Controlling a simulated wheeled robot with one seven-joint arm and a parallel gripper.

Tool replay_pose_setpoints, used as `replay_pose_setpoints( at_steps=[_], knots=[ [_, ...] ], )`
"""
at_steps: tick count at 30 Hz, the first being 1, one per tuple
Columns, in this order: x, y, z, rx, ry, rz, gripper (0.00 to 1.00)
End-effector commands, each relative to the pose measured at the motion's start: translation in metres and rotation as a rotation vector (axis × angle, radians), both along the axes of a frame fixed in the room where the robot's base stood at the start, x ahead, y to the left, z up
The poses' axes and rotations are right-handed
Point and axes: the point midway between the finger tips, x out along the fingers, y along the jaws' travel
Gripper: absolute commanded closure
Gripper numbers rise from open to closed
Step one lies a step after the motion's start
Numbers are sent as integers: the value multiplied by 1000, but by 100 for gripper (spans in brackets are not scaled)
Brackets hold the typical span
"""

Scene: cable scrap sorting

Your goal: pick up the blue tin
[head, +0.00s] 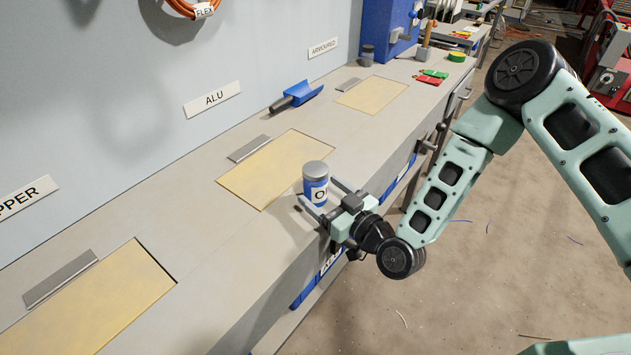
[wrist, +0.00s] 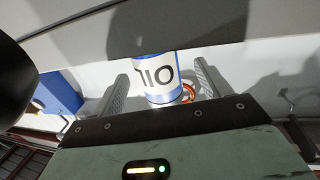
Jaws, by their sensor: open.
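The blue tin (head: 315,185) stands upright on the bench near its front edge, with a grey lid and a white label. Only part of the lettering on the label shows in the head view. In the wrist view the tin (wrist: 158,78) is between the two fingers, its label facing the camera. My gripper (head: 318,195) is level with the tin, with a finger on each side of it. The fingers are open, and in the wrist view (wrist: 158,88) a gap shows on both sides of the tin. Contact with the tin is not seen.
Yellow panels (head: 275,168) are set in the bench top behind the tin. A blue scoop (head: 297,95) lies farther back. The bench around the tin is clear.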

Motion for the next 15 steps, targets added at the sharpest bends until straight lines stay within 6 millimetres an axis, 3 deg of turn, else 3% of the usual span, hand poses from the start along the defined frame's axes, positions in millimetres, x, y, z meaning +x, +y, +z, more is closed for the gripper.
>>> replay_pose_setpoints(
  at_steps=[9, 15],
  knots=[
    [33, 24, 7, 1, -1, -1, 24],
    [41, 31, 5, -1, 1, 0, 24]
  ],
)
